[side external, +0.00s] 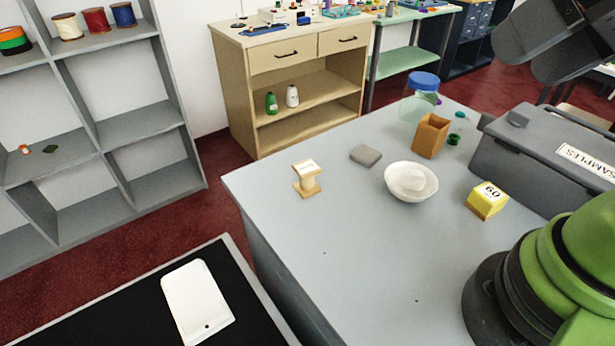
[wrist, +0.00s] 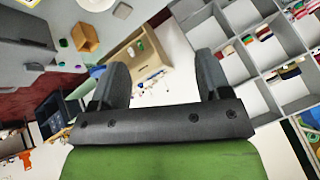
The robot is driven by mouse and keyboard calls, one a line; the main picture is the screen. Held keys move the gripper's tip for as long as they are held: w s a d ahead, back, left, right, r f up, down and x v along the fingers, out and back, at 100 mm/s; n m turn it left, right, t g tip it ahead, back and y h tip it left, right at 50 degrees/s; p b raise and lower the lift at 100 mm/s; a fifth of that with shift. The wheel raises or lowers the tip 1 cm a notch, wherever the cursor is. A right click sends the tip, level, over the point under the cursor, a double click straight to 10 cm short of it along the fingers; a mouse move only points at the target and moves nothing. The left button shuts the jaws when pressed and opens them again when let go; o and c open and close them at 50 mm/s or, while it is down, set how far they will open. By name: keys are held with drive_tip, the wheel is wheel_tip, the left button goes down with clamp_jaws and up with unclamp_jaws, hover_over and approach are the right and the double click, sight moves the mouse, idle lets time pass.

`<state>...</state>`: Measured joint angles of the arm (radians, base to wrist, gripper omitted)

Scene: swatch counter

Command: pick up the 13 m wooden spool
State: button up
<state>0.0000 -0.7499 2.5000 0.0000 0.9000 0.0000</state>
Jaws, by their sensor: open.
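I do not make out the spool in the wrist view. My gripper (wrist: 163,75) is open and empty in the wrist view, its two dark fingers well apart. It is up in the air, away from the spool, and faces the shelves and the room. In the side external view I cannot make out its fingertips.
Right of the spool are a grey block (side external: 366,156), a white bowl (side external: 411,184), a wooden open box (side external: 431,136), a yellow numbered block (side external: 486,201), a blue-lidded jar (side external: 421,97) and a grey SAMPLES case (side external: 550,160). The counter's front is mostly clear.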

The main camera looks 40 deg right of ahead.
drive_tip(key=n+g+h, duration=0.2)
drive_tip(key=n+g, duration=0.1)
drive_tip(key=g, duration=0.4)
hover_over(307, 167)
drive_tip(key=f, duration=1.8)
drive_tip(key=shift+a+f, duration=0.25)
drive_tip(key=shift+f, duration=0.15)
wheel_tip(307, 167, down, 6)
drive_tip(key=shift+w+a+r, duration=0.1)
drive_tip(key=f, duration=0.5)
drive_tip(key=shift+d+f, duration=0.35)
drive_tip(key=shift+f, duration=0.05)
drive_tip(key=c, duration=1)
